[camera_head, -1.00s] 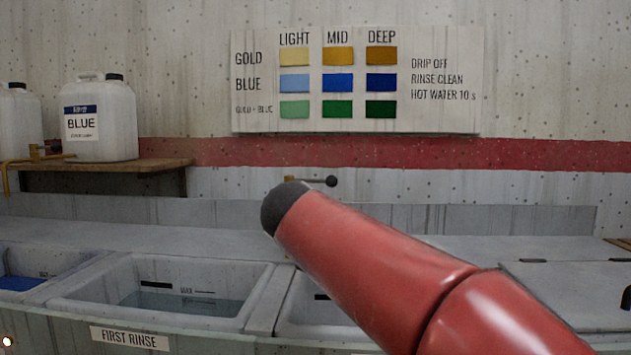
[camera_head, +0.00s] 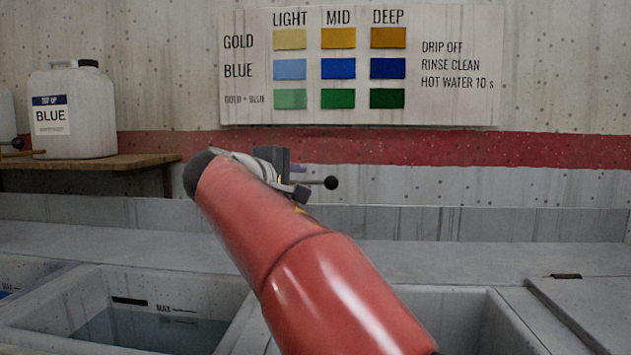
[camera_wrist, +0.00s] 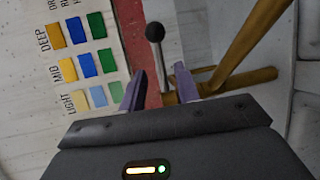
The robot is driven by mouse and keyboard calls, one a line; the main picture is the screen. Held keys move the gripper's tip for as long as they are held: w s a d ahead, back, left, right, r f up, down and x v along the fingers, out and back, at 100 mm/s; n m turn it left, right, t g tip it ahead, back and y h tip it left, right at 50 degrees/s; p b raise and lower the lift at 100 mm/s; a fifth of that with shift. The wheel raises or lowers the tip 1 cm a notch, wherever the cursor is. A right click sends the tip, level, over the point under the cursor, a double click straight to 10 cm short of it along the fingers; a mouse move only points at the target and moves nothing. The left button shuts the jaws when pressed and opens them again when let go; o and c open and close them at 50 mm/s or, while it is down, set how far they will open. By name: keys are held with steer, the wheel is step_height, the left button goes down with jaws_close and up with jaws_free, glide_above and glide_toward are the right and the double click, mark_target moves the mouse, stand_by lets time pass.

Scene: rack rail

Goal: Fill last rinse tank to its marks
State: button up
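A brass tap shows in the wrist view, with a thick spout (camera_wrist: 243,50) at right and a lever (camera_wrist: 159,68) ending in a black ball knob (camera_wrist: 155,32). My gripper (camera_wrist: 160,70) is open, its two purple fingers apart. The lever lies between them in the picture; I cannot tell whether they touch it. In the head view the knob (camera_head: 331,182) sticks out just right of my gripper (camera_head: 291,170). A pale tank (camera_head: 490,320) right of the water-filled tank is largely hidden by my red arm. Its label, marks and any water are not visible.
At left, a tank (camera_head: 92,285) holds water below its MAX mark. A BLUE jug (camera_head: 74,112) stands on a wooden shelf (camera_head: 110,163). A colour chart (camera_head: 360,65) hangs on the wall. A grey lid (camera_head: 590,305) lies at right.

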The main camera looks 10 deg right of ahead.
mark_target(313, 182)
steer(key=p+x, duration=0.1)
steer(key=x, duration=0.6)
steer(key=shift+s, duration=0.1)
steer(key=shift+c, duration=0.3)
jaws_close()
